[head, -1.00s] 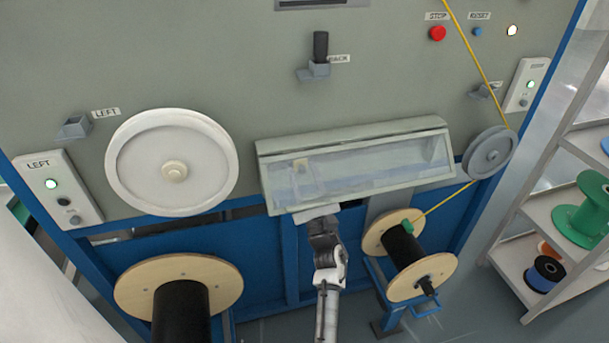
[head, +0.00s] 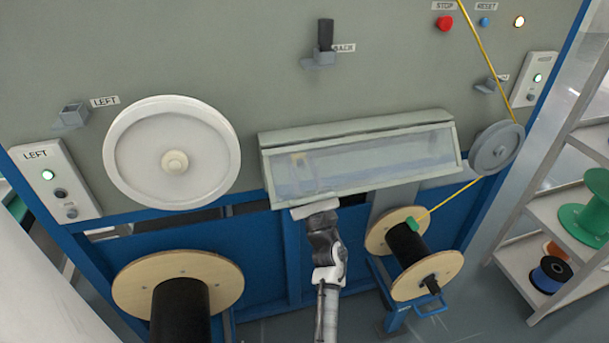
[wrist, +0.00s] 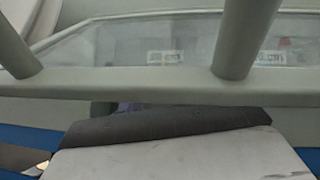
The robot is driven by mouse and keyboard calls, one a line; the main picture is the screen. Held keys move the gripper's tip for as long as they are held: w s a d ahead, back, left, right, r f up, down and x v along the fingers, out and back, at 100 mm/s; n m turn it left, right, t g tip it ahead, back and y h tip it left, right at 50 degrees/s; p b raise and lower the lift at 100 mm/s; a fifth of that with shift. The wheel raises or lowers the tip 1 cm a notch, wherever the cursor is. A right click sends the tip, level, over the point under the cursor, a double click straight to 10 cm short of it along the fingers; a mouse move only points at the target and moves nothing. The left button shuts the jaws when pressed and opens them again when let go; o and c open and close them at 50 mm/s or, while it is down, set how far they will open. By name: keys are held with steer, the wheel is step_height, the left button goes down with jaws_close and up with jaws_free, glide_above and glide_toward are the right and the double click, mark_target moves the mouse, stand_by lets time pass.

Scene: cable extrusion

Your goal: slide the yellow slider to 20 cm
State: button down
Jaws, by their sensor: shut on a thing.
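I see no clear yellow slider. A faint beige shape (head: 299,161) shows behind the clear pane at the left end of the long grey-framed cover (head: 360,187); I cannot tell whether it is the slider. The cover looks closed. My gripper (head: 315,208) is at the left part of the cover's lower edge, shut on it; the fingers and the exact hold are hard to see. In the wrist view, the cover's pale lower bar (wrist: 130,86) and two thick grey bars cross in front of the pane. A pale, dark-edged plate (wrist: 180,152) fills the bottom.
A white wheel (head: 172,154) is left of the cover and a grey pulley (head: 496,149) with yellow cable (head: 447,195) is right. Wooden-flanged spools (head: 178,282) stand below. A red stop button (head: 445,23) is at upper right, and a shelf with a green spool (head: 585,207) stands far right.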

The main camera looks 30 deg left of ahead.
steer(key=c, duration=1.3)
jaws_free()
steer(key=shift+d, duration=0.1)
steer(key=shift+c, duration=0.2)
steer(key=b+v, duration=0.5)
steer(key=v, duration=0.8)
steer(key=shift+d+f, duration=0.25)
steer(key=shift+s, duration=0.1)
